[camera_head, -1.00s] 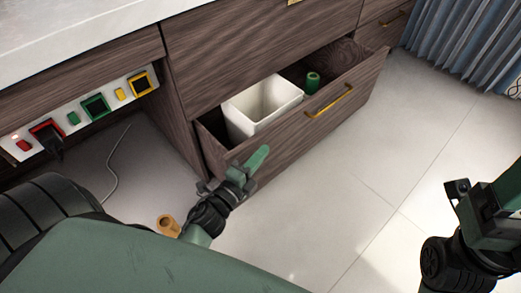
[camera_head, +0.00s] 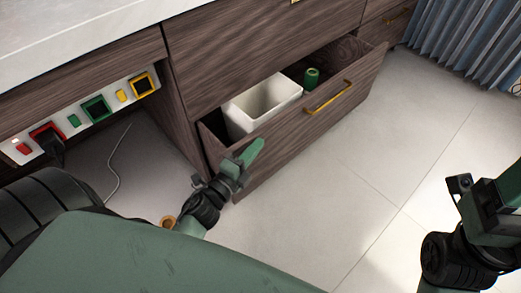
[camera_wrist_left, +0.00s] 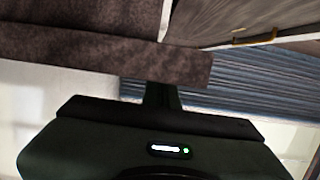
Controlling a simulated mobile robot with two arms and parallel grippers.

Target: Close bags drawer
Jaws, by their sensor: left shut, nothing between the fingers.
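The open drawer (camera_head: 290,143) is dark wood with a brass handle (camera_head: 328,98) and sits low in the cabinet. It holds a white bin (camera_head: 240,119) and a green roll (camera_head: 311,78). My left gripper (camera_head: 256,150) is shut and empty, at the outer face of the drawer front near its left end. I cannot tell whether it touches. In the left wrist view, brown wood panels (camera_wrist_left: 80,52) fill the upper left, close to the gripper. My right arm shows at the lower right, but its fingertips are not clear.
A socket panel (camera_head: 90,108) with red, green and yellow frames is at the left, with a black plug (camera_head: 47,137) and a cable on the floor. A blue curtain (camera_head: 460,38) hangs at the upper right. The tiled floor (camera_head: 350,190) before the drawer is clear.

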